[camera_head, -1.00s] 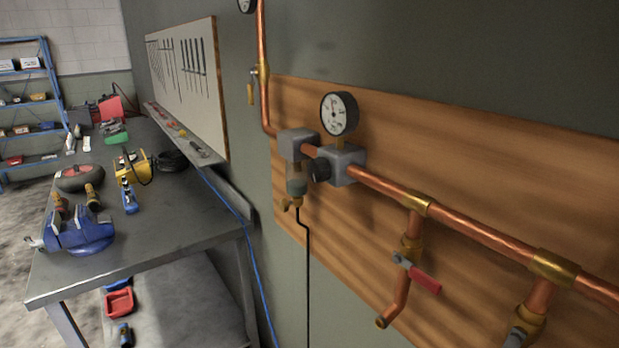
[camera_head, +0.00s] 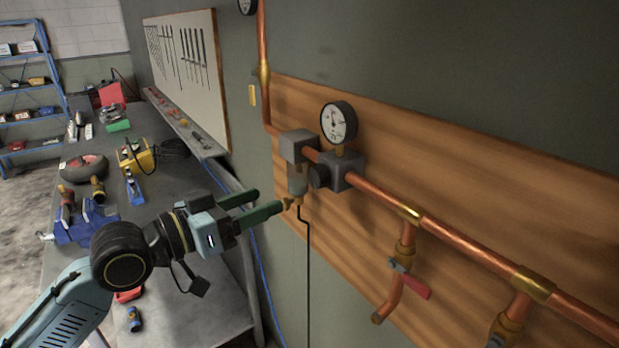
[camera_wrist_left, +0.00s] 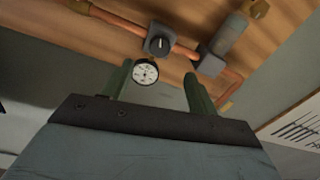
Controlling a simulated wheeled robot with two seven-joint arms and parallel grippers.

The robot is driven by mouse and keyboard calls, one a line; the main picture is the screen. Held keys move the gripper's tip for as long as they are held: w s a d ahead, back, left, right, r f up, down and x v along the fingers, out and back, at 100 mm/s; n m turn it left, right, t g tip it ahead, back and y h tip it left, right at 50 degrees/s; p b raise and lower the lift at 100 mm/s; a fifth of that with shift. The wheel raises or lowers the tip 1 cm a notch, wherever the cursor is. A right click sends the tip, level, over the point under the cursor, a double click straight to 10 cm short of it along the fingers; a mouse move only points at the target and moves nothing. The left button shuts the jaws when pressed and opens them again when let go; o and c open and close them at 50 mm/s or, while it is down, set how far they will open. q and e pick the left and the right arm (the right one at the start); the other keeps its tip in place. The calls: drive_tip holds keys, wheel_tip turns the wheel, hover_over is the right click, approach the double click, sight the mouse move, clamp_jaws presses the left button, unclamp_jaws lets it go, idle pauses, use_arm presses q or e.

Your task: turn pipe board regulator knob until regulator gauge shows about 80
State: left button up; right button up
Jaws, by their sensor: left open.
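The regulator is a grey block (camera_head: 348,172) on the copper pipe, with a dark round knob (camera_head: 319,176) on its front. The regulator gauge (camera_head: 338,123), white-faced with a black rim, stands above it; its reading is too small to tell. My left gripper (camera_head: 265,203) is open and empty, its green fingers to the left of and a little below the knob, apart from it. In the left wrist view the knob (camera_wrist_left: 158,45) and the gauge (camera_wrist_left: 145,72) show beyond the spread fingers (camera_wrist_left: 158,87). My right gripper is not in view.
A grey filter unit with a bowl (camera_head: 297,186) hangs beside the regulator, close to the left fingertips. A red-handled valve (camera_head: 410,278) sits lower right on the wooden board (camera_head: 480,170). A workbench (camera_head: 205,280) with a blue vise and tools stands at left.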

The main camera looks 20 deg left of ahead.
sight(314, 181)
use_arm(q)
drive_tip(key=p+x, duration=0.2)
drive_tip(key=x, duration=0.9)
drive_tip(key=shift+w, duration=0.1)
drive_tip(key=shift+c, duration=0.3)
